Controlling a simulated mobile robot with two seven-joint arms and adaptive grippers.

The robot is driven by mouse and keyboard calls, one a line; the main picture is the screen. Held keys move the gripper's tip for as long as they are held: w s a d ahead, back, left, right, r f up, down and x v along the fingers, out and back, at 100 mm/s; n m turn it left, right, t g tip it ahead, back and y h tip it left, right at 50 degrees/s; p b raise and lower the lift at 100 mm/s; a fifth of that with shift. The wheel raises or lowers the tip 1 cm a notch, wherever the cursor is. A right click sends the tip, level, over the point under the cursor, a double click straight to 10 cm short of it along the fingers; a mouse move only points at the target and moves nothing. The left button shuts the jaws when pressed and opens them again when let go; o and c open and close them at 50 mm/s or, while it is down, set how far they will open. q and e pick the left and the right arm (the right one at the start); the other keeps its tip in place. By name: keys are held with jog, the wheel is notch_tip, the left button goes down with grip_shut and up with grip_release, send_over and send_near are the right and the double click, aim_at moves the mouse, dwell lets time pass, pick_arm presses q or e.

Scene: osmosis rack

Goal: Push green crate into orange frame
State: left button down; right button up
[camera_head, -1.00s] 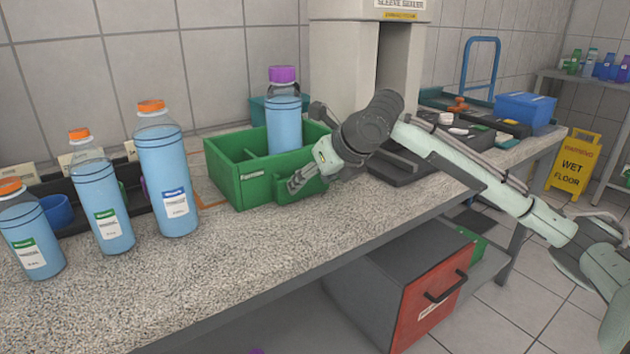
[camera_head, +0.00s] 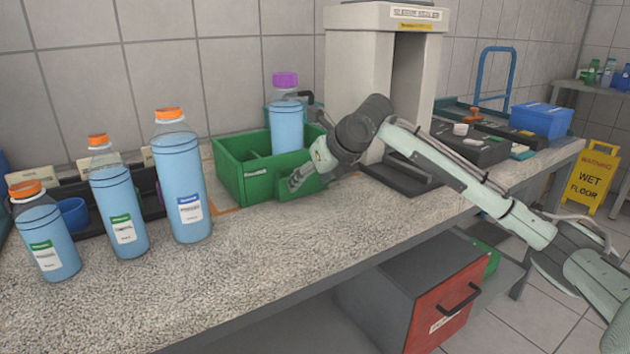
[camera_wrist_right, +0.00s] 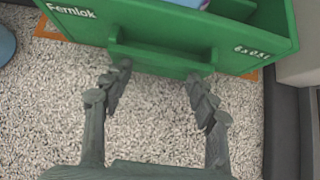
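The green crate (camera_head: 243,180) stands on the speckled counter towards the back. A blue bottle with a purple cap (camera_head: 287,125) stands upright in it. Parts of the orange frame (camera_head: 226,210) show on the counter at the crate's left and front edges; the rest is hidden under or behind it. In the right wrist view, orange strips (camera_wrist_right: 45,28) show beside the green crate (camera_wrist_right: 165,50). My right gripper (camera_head: 297,183) is at the crate's front side. In the wrist view, its two fingers (camera_wrist_right: 157,92) are apart with nothing between them, tips close to the crate's front ledge; contact is unclear.
Several blue bottles with orange caps (camera_head: 183,185) stand left of the crate, near a black rack (camera_head: 75,190). A grey machine (camera_head: 360,70) stands behind my right arm. Bare counter (camera_head: 270,245) lies in front of the crate.

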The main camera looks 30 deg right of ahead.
aim_at(299, 167)
jog(key=shift+w, duration=0.1)
jog(key=shift+w+a, duration=0.2)
jog(key=shift+w, duration=2.85)
jog(key=shift+w+a, duration=0.15)
jog(key=shift+w, duration=0.75)
jog(key=shift+s, duration=0.1)
jog(key=shift+s+d+r, duration=0.1)
jog(key=shift+s+r, duration=0.55)
jog(key=shift+s, duration=0.5)
jog(key=shift+s+d+r, duration=0.15)
jog(key=shift+s+r, duration=0.5)
jog(key=shift+s, duration=0.5)
jog(key=shift+s+d+r, duration=0.1)
jog(key=shift+s+r, duration=0.55)
jog(key=shift+s, duration=0.5)
